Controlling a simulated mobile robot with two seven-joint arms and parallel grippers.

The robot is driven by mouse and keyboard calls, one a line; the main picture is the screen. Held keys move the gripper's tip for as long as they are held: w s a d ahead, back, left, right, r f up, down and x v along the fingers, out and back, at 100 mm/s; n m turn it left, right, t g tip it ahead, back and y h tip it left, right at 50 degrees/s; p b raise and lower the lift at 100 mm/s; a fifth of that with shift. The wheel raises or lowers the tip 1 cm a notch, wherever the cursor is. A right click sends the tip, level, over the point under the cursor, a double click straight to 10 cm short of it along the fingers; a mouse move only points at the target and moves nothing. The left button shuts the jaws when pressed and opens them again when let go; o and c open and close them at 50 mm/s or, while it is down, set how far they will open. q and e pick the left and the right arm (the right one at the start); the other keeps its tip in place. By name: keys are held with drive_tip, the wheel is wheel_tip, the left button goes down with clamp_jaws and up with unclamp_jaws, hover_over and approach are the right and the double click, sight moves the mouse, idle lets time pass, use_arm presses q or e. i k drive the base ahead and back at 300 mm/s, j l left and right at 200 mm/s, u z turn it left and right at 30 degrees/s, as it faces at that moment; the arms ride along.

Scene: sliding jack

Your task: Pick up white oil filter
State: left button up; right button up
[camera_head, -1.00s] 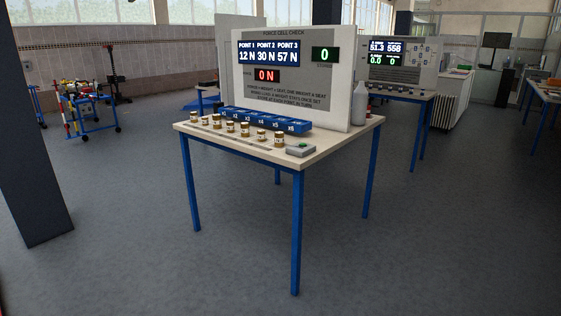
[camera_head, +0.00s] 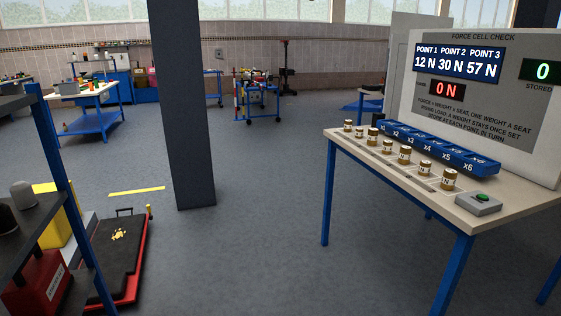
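Neither of my grippers shows in the head view.
A blue post (camera_head: 62,170) edges the shelf. A black-and-red low platform (camera_head: 122,250) lies on the floor beside it. A dark pillar (camera_head: 183,110) stands ahead. The force-check table (camera_head: 375,170) is at right. Open floor (camera_head: 240,260) lies between.

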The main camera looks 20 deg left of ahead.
sight(23, 198)
drive_tip(key=i+u, duration=0.25)
drive_tip(key=u, duration=0.15)
drive_tip(key=i+u, duration=0.3)
drive_tip(key=u, duration=0.15)
drive_tip(key=i+u, duration=0.25)
drive_tip(key=u, duration=0.15)
drive_tip(key=i+u, duration=0.2)
drive_tip(key=u, duration=0.2)
drive_tip(key=i+l+u, duration=0.15)
drive_tip(key=u, duration=0.3)
drive_tip(key=i+l+u, duration=0.2)
drive_tip(key=u, duration=0.2)
